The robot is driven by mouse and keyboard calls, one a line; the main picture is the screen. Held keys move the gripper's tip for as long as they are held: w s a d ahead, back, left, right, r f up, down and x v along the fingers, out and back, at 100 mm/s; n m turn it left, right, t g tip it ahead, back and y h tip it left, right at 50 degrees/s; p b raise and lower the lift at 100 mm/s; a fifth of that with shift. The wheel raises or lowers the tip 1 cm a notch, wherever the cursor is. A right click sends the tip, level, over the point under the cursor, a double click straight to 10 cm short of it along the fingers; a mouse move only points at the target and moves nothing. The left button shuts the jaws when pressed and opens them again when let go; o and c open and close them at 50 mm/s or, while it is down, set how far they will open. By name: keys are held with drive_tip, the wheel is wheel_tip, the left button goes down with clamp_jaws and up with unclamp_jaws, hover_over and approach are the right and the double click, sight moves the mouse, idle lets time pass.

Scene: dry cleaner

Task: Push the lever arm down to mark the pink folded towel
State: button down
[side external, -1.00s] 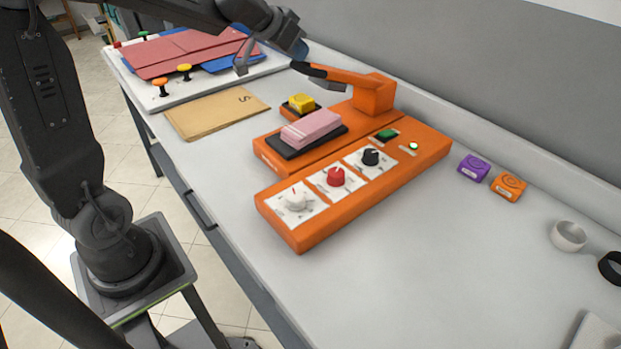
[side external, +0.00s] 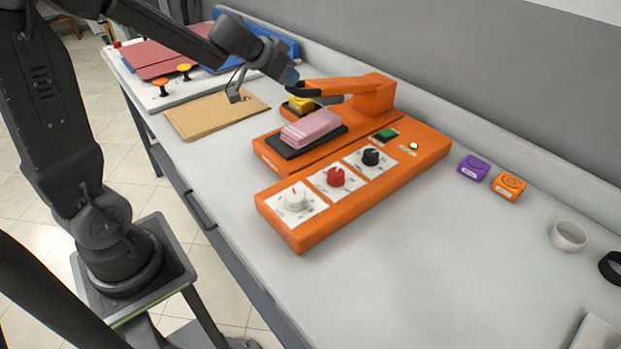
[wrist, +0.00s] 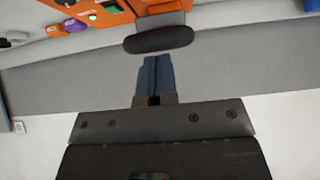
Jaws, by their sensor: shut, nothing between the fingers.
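The orange lever arm (side external: 335,86) with its black grip (side external: 303,91) reaches left from the orange post, roughly level. My gripper (side external: 291,77) is shut and empty, its tips at the top of the black grip; I cannot tell whether they touch. In the wrist view, my shut blue fingers (wrist: 155,62) point at the black grip (wrist: 158,40), with the tips close to it. The pink folded towel (side external: 311,127) lies on a black plate (side external: 335,134) on the orange base, below and in front of the lever, with a visible space between.
A yellow block (side external: 299,104) sits behind the towel, partly under the lever. An orange panel with white (side external: 295,200), red (side external: 336,177) and black (side external: 371,157) knobs stands in front. Purple (side external: 473,168) and orange (side external: 508,187) blocks lie right. A brown envelope (side external: 205,117) lies left.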

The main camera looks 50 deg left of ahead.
drive_tip(key=shift+f, duration=0.15)
drive_tip(key=shift+s+f, duration=0.2)
drive_tip(key=shift+f, duration=1.1)
drive_tip(key=shift+s+f, duration=0.2)
drive_tip(key=shift+f, duration=1.1)
drive_tip(key=shift+r, duration=0.1)
drive_tip(key=w+r, duration=0.3)
drive_tip(key=r, duration=0.5)
drive_tip(key=w+r, duration=0.4)
drive_tip(key=r, duration=0.5)
drive_tip(key=w+r, duration=0.3)
drive_tip(key=r, duration=0.6)
drive_tip(key=shift+w, duration=0.35)
drive_tip(key=shift+s+d+r, duration=0.1)
